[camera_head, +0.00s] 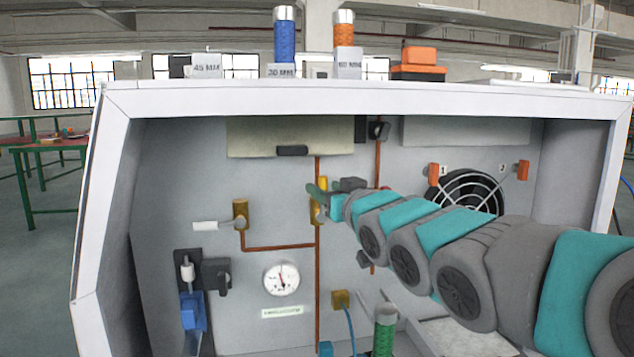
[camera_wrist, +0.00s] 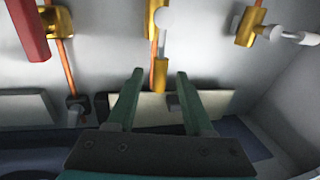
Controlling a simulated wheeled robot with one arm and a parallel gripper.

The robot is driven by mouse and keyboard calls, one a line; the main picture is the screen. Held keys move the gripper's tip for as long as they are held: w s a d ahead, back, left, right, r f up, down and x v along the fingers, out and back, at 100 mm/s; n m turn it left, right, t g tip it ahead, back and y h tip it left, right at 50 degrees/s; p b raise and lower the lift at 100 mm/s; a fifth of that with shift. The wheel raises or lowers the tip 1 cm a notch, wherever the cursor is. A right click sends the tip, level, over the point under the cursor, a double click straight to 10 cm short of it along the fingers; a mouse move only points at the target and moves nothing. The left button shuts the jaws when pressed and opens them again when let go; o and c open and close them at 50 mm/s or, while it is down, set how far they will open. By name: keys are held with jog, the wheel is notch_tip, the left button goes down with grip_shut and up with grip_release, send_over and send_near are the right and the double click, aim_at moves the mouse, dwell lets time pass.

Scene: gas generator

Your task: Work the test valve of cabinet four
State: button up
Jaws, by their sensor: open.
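The open cabinet (camera_head: 115,102) has a white frame and grey back wall; I cannot read a number four on it. A brass middle valve (camera_head: 316,212) sits on the central copper pipe. My gripper (camera_head: 322,196) is in front of it, partly covering it. In the wrist view my gripper (camera_wrist: 160,76) has two green fingers apart with nothing held. The middle valve (camera_wrist: 153,20), with a pale round end, lies beyond the fingertips. A left brass valve (camera_head: 240,214) with a white handle (camera_head: 206,226) also shows in the wrist view (camera_wrist: 246,26). Which is the test valve is unclear.
A gauge (camera_head: 281,278) is below the valves. A blue device (camera_head: 192,308) stands lower left, a fan grille (camera_head: 470,193) right, behind my arm. A red handle (camera_wrist: 26,28) shows in the wrist view. Blue (camera_head: 285,38) and orange (camera_head: 344,32) cylinders stand on top.

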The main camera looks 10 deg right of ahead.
jog(key=shift+w+a, duration=0.25)
jog(key=shift+w, duration=1)
jog(key=shift+w+a, duration=0.25)
jog(key=shift+w, duration=1)
grip_shut()
